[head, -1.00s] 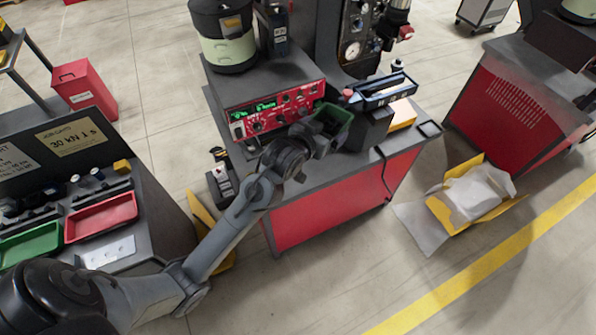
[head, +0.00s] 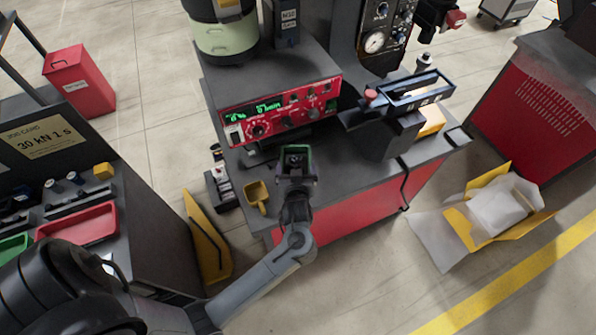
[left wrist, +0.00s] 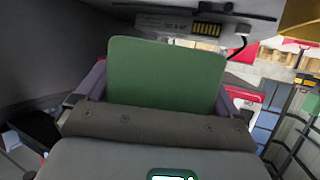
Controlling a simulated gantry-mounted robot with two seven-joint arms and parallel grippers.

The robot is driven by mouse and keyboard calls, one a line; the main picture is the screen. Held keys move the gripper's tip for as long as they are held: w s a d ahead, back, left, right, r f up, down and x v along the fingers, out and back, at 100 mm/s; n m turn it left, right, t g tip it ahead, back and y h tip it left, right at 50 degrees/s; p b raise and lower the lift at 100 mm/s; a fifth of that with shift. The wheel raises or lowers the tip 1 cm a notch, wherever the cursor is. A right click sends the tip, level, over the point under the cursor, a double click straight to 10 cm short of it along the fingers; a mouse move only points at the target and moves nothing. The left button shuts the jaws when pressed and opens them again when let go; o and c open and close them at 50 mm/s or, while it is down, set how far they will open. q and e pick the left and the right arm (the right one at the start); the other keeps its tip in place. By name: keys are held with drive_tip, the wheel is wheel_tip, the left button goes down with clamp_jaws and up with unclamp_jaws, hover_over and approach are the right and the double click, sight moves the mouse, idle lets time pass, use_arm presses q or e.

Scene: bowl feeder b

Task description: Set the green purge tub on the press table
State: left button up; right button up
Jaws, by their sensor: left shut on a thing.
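The green purge tub (head: 296,150) is in my left gripper (head: 295,165), over the press table's grey top (head: 345,180), in front of the red-faced control box. In the head view the tub is small and partly hidden by the gripper, its dark opening showing. In the left wrist view the tub (left wrist: 165,75) is a flat green wall between the two fingers, and the gripper is shut on it. I cannot tell whether its base touches the table. My right gripper is not in view.
The control box (head: 280,112) stands behind the tub. A yellow scoop (head: 257,195) lies left of the gripper. A dark stand with a blue-framed tool (head: 415,92) is to the right. The tabletop between is clear. A side bench with a red tray (head: 78,222) is at left.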

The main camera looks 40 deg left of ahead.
use_arm(q)
wheel_tip(320, 180, down, 3)
drive_tip(key=shift+f+b, duration=0.2)
drive_tip(key=shift+b, duration=0.15)
drive_tip(key=shift+s+d+f, duration=0.1)
drive_tip(key=shift+f, duration=0.45)
wheel_tip(320, 180, down, 3)
drive_tip(key=shift+r+b, duration=0.1)
drive_tip(key=shift+b, duration=0.35)
drive_tip(key=shift+f, duration=0.25)
drive_tip(key=o, duration=0.9)
drive_tip(key=shift+c, duration=0.2)
